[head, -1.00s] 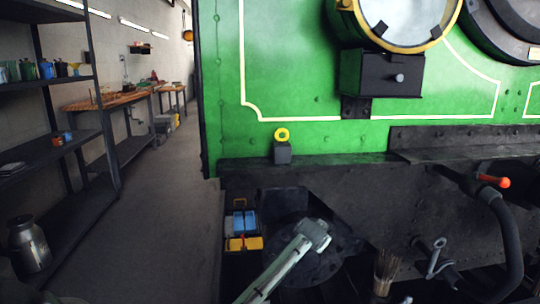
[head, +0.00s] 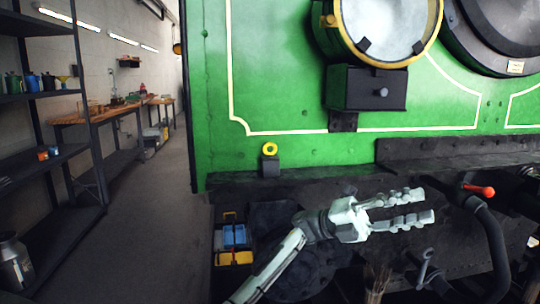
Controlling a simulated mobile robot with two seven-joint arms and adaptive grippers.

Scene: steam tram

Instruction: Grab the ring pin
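The ring pin shows as a small yellow ring (head: 270,149) standing on a dark block on the ledge below the green tram front (head: 290,100). My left gripper (head: 426,205) is to the right of the ring and lower in the picture, in front of the black lower front of the tram. Its two fingers point right and are apart with nothing between them. It is clear of the ring in the picture. My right gripper is not in view.
A red-tipped lever (head: 480,190) and a black hose (head: 497,245) are right of my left gripper. A blue and yellow toolbox (head: 233,240) is low at centre left. Shelves (head: 40,185) stand at the far left, with a clear aisle (head: 140,225) beside the tram.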

